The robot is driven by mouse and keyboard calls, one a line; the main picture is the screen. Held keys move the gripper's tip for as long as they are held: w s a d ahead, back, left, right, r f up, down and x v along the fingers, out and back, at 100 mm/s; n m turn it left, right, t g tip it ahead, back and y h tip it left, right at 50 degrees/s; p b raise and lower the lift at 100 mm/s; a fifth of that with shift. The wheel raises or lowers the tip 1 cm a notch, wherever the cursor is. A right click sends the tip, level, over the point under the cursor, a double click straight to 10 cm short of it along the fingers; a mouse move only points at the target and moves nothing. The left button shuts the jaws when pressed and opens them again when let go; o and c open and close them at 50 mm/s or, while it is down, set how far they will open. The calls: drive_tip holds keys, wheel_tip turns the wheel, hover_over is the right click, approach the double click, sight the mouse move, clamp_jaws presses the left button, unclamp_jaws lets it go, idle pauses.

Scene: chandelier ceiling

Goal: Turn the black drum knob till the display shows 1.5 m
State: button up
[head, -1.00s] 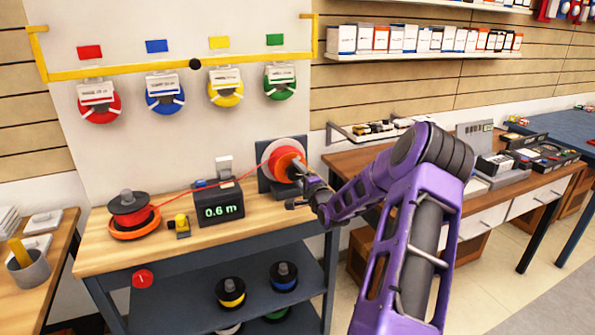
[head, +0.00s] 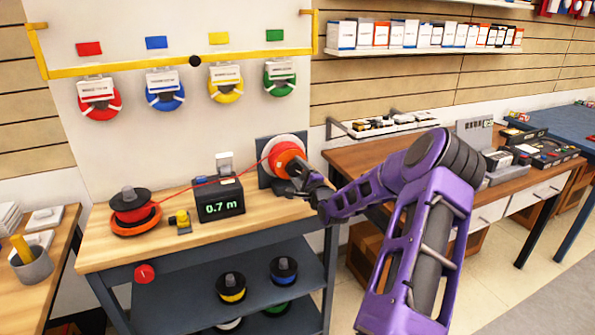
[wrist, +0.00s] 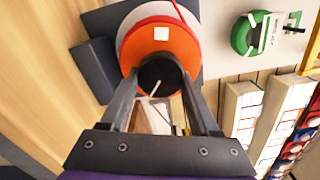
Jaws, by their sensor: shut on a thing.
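The black drum knob (wrist: 160,75) sits at the centre of the orange drum (wrist: 158,48), with a white mark on its face. My gripper (wrist: 160,85) is shut on the knob, a finger on each side. In the head view the orange drum (head: 284,158) faces my gripper (head: 296,175), which covers most of the knob. The display (head: 219,207) on the dark box reads 0.7 m. A red line (head: 212,182) runs from the red spool (head: 132,207) on the left, past the display box, to the drum.
The wooden bench (head: 180,248) holds the spool, a small yellow device (head: 181,219) and the display box. Spools lie on the lower shelf (head: 190,297). A brown desk (head: 360,160) with devices stands to the right. Coloured reels hang on the back panel.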

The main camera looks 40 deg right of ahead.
drive_tip(key=o, duration=1.4)
drive_tip(key=shift+c, duration=0.2)
drive_tip(key=shift+s, duration=0.1)
drive_tip(key=v, duration=1.7)
drive_tip(key=shift+a+p, duration=0.15)
drive_tip(key=shift+p, duration=0.2)
drive_tip(key=shift+s, duration=0.1)
